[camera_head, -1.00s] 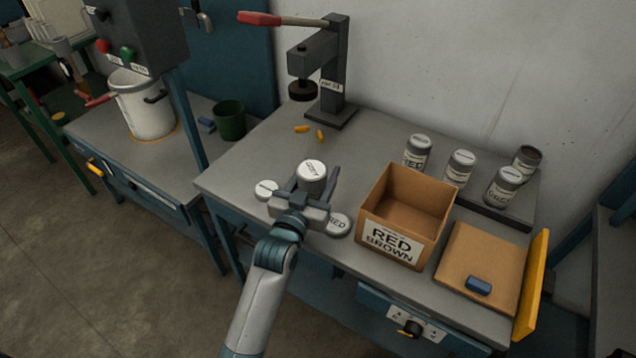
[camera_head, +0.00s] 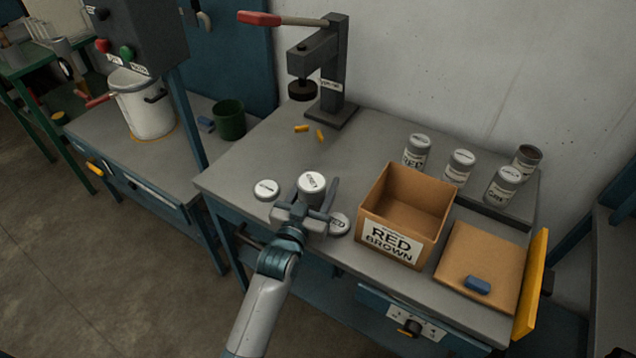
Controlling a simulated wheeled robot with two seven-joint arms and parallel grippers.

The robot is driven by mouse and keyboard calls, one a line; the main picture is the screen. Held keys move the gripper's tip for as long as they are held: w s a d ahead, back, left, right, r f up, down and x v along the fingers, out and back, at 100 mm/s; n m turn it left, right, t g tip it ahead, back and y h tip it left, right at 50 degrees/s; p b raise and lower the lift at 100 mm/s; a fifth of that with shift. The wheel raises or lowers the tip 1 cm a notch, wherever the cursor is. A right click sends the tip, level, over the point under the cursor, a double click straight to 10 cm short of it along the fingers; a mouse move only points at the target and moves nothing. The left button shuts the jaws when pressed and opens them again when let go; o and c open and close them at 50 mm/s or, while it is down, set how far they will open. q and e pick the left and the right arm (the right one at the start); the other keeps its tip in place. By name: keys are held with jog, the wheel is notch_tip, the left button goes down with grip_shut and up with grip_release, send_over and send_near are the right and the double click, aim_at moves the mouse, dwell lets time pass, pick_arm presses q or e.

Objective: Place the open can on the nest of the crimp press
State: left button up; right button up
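A can with a dark brown, lidless-looking top (camera_head: 526,158) stands at the back right of the bench, behind the other cans. The crimp press (camera_head: 333,75) stands at the back of the bench with its red-handled lever up. Its round dark head (camera_head: 302,90) hangs above the base (camera_head: 331,117), and no can is under it. My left gripper (camera_head: 309,199) is over the front of the bench, shut on a white-topped can (camera_head: 312,184) that shows between its fingers. My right gripper is out of view.
White lettered discs (camera_head: 266,189) and (camera_head: 340,223) flank my gripper. A cardboard box (camera_head: 391,243) marked RED BROWN stands right of it. Several lidded cans (camera_head: 416,152) stand behind the box. Yellow bits (camera_head: 302,128) lie before the press; the bench between is clear.

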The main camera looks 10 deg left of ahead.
aim_at(312, 200)
pick_arm(q)
jog(key=shift+o, duration=1.4)
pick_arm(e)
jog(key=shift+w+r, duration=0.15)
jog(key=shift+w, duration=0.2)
pick_arm(q)
jog(key=shift+s+r, duration=0.1)
jog(key=shift+r, duration=0.05)
jog(key=shift+s, duration=0.3)
jog(key=s, duration=0.3)
jog(key=s+a+b, duration=0.1)
jog(key=s, duration=0.6)
jog(key=shift+a+b, duration=0.3)
jog(key=shift+s+a, duration=0.1)
jog(key=shift+s, duration=0.45)
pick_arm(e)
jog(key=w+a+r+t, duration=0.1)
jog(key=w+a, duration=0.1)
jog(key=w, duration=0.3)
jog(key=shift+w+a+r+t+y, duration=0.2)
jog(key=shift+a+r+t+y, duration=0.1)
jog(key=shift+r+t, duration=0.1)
pick_arm(q)
jog(key=shift+o, duration=0.5)
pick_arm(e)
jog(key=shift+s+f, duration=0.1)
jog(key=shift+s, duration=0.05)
